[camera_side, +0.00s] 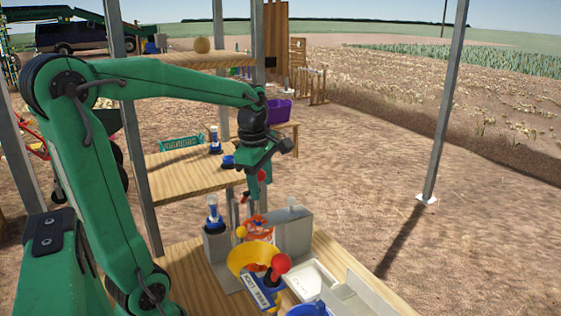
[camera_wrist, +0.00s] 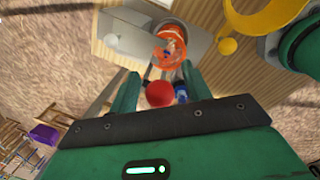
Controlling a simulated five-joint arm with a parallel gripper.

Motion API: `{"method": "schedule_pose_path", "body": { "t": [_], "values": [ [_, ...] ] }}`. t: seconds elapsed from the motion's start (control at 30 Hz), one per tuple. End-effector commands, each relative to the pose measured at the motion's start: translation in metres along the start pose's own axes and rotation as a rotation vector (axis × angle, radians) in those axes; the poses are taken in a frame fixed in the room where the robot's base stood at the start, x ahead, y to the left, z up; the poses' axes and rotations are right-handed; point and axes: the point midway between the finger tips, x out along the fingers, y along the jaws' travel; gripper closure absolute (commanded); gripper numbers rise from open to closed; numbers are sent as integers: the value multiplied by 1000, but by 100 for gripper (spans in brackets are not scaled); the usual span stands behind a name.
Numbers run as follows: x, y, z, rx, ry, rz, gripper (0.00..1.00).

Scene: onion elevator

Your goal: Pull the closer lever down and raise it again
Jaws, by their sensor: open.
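My gripper (camera_side: 260,190) hangs pointing down above the wooden bench in the side view. In the wrist view my gripper (camera_wrist: 157,80) is open, with a red ball knob (camera_wrist: 160,93) showing between its green fingers. Red also shows beside the fingers in the side view (camera_side: 262,175); whether the knob touches a finger cannot be told. Another lever with a larger red ball (camera_side: 280,263) stands nearer the side camera, in front of the yellow ring (camera_side: 240,259). The levers' lower parts are largely hidden. Which lever is the closer one is not certain.
An orange part (camera_side: 258,229) and a yellow ball (camera_side: 241,232) sit by a grey block (camera_side: 292,235) below my gripper. A white tray (camera_side: 312,280) lies right. Metal posts (camera_side: 445,105) frame the bench.

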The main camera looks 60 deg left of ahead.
Motion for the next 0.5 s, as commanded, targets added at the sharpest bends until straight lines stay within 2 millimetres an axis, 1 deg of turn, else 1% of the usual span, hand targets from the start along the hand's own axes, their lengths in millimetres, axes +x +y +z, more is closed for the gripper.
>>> {"method": "schedule_pose_path", "body": {
  "t": [0.17,0.5],
  "values": [
    [-16,1,0,0,-1,4,52],
    [-60,1,0,0,-1,6,52]
  ]
}}
